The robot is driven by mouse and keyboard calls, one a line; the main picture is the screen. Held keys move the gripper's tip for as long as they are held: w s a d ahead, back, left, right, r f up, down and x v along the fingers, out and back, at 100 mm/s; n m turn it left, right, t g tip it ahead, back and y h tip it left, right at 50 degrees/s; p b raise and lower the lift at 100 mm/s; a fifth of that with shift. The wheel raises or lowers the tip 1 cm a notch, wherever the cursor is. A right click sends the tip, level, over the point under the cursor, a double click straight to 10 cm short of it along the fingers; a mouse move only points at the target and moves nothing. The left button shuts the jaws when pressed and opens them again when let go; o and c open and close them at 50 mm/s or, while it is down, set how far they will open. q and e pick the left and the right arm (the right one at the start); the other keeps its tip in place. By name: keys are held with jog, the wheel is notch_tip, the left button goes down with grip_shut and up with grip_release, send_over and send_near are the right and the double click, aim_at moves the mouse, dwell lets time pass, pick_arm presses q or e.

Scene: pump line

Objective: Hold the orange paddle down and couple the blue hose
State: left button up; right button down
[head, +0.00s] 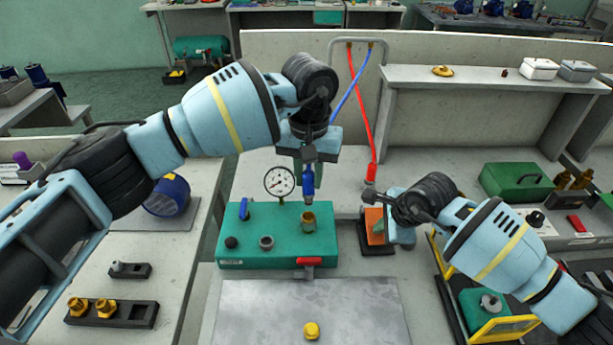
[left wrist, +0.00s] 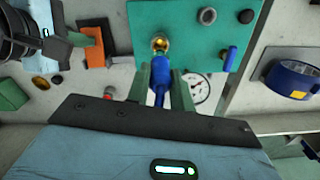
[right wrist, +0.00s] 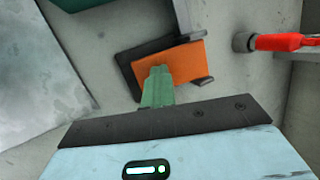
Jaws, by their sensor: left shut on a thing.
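My left gripper (head: 308,176) is shut on the blue hose end (head: 308,188), which points down. In the left wrist view the blue hose end (left wrist: 159,80) sits between the green fingers, its tip in line with the brass port (left wrist: 159,45). In the head view the tip is just above the brass port (head: 308,222) on the teal block (head: 270,255), apparently not in it. The orange paddle (head: 375,225) stands right of the block on a black base. My right gripper (right wrist: 160,75) is shut, fingertips together and empty, over the paddle (right wrist: 178,68); contact is hard to tell.
A pressure gauge (head: 279,182) stands behind the block. A red lever (head: 309,261) juts from the block's front. A red hose (head: 362,110) drops to a fitting behind the paddle. A grey plate (head: 250,315) with a yellow knob (head: 311,331) lies in front.

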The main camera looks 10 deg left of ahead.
aim_at(309, 197)
pick_arm(q)
jog(key=shift+f, duration=1.7)
jog(key=shift+f, duration=1.5)
dwell(1.5)
jog(key=o, duration=1.3)
jog(key=shift+r, duration=3.5)
